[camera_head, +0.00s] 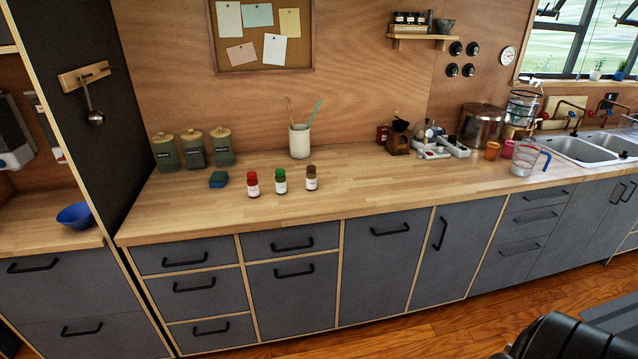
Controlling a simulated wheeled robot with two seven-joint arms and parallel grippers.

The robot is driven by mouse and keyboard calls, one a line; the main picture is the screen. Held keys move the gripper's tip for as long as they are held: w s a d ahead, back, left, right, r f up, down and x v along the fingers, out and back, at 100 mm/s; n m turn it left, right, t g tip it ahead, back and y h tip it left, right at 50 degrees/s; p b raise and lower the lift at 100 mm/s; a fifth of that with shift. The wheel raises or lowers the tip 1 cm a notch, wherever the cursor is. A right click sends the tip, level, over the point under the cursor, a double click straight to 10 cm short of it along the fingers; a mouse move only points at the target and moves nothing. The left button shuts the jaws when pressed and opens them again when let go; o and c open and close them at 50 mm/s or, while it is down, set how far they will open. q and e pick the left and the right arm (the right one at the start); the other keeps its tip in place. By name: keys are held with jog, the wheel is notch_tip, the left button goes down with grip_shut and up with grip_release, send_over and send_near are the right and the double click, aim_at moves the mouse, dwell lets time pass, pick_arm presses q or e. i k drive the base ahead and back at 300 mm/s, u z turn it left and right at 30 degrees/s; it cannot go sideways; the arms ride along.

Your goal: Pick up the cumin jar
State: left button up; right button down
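Three small jars stand upright in a row on the wooden counter: one with a red lid (253,184), one with a green lid (281,181) and one with a brown lid and brown contents (312,178). Each has a white label too small to read, so I cannot tell for sure which is the cumin jar. The jars stand a little apart from each other. Neither of my grippers is in view.
A blue and green sponge (218,179) lies left of the jars. Green canisters (193,149) and a utensil crock (300,142) stand behind. The counter (400,182) is clear right of the jars. A glass pitcher (524,159) stands further right. A dark rounded thing (568,338) is cut off at lower right.

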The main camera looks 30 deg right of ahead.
aim_at(311, 173)
jog(key=z, duration=1.95)
jog(key=i, duration=0.45)
